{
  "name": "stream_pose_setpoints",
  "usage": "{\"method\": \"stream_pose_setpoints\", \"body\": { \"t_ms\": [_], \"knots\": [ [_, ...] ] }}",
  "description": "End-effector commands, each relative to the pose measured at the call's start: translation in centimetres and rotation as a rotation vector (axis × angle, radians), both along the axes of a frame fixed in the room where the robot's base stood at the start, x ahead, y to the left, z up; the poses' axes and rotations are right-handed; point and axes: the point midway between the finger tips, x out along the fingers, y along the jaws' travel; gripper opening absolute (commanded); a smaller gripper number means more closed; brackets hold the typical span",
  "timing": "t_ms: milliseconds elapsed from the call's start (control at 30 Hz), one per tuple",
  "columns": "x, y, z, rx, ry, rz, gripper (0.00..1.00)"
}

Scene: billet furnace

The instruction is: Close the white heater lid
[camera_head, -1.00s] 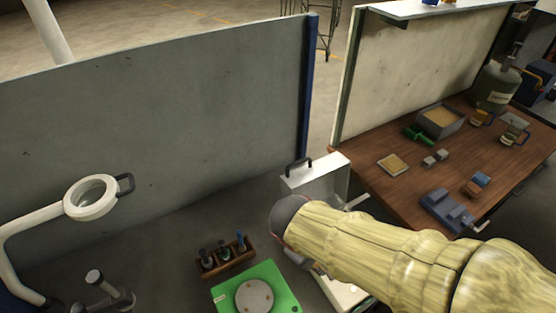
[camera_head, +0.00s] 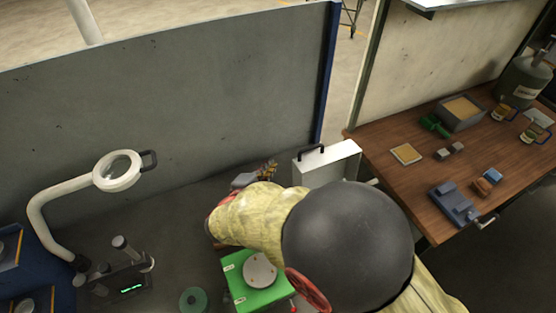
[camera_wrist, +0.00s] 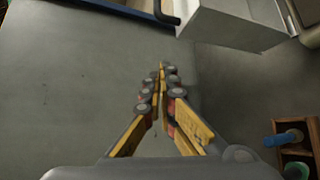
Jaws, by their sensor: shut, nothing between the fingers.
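The white heater lid (camera_head: 328,164) stands raised, with a black handle (camera_head: 312,150) on its top edge. My arm hides the heater body below it in the head view. My gripper (camera_head: 269,167) is shut and empty, just left of the lid near the grey wall panel. In the wrist view my gripper (camera_wrist: 163,72) has its yellow fingers together at the tips. The lid (camera_wrist: 232,20) is ahead and to the right there, apart from the fingers. The dark handle (camera_wrist: 150,10) is at the top edge.
A wooden tool rack (camera_wrist: 297,150) is at the lower right of the wrist view. A magnifier lamp (camera_head: 117,170) stands left. A brown table (camera_head: 420,205) with several items is right of the lid.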

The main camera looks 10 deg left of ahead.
Motion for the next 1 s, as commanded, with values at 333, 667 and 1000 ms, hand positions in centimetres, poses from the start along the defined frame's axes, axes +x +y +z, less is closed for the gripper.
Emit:
{"method": "stream_pose_setpoints", "body": {
  "t_ms": [333, 667, 1000],
  "knots": [
    [5.6, -1.4, -2.0, -0.003, 0.003, -0.004, 0.00],
    [7.7, -3.3, -2.2, -0.001, 0.003, -0.001, 0.00],
    [6.8, -5.2, -1.5, -0.002, 0.003, -0.001, 0.00]
  ]
}}
